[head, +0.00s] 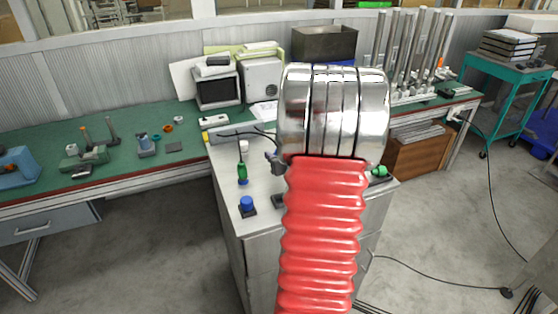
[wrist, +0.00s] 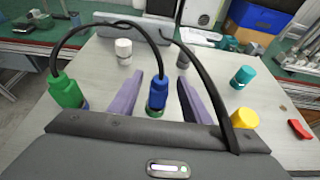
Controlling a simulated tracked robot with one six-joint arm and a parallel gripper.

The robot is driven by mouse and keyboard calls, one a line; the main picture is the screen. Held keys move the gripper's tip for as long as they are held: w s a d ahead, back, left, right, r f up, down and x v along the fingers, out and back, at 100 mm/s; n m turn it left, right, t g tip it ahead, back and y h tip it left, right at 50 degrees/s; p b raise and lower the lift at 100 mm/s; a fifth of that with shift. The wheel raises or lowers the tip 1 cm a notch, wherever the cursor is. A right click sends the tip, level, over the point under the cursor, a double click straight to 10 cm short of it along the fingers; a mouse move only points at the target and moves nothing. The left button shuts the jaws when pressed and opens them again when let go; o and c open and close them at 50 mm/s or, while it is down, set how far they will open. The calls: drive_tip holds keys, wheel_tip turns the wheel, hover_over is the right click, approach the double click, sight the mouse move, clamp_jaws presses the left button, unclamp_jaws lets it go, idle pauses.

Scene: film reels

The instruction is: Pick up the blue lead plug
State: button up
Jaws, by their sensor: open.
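The blue lead plug (wrist: 157,90) stands upright in the wrist view, with a green band low on it and a black cable rising from its top. My gripper (wrist: 158,88) is open, with one purple finger on either side of this plug. Gaps show between the plug and both fingers.
A white capped piece (wrist: 123,50), a teal one (wrist: 243,77), a yellow one (wrist: 244,119) and a red piece (wrist: 299,128) are around the grey cabinet top. Another black cable crosses right of my fingers. A blue knob (head: 247,202) sits near the cabinet's front left.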

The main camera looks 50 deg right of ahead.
drive_tip(key=shift+x, duration=1.95)
drive_tip(key=shift+c, duration=0.6)
clamp_jaws()
wheel_tip(320, 180, up, 10)
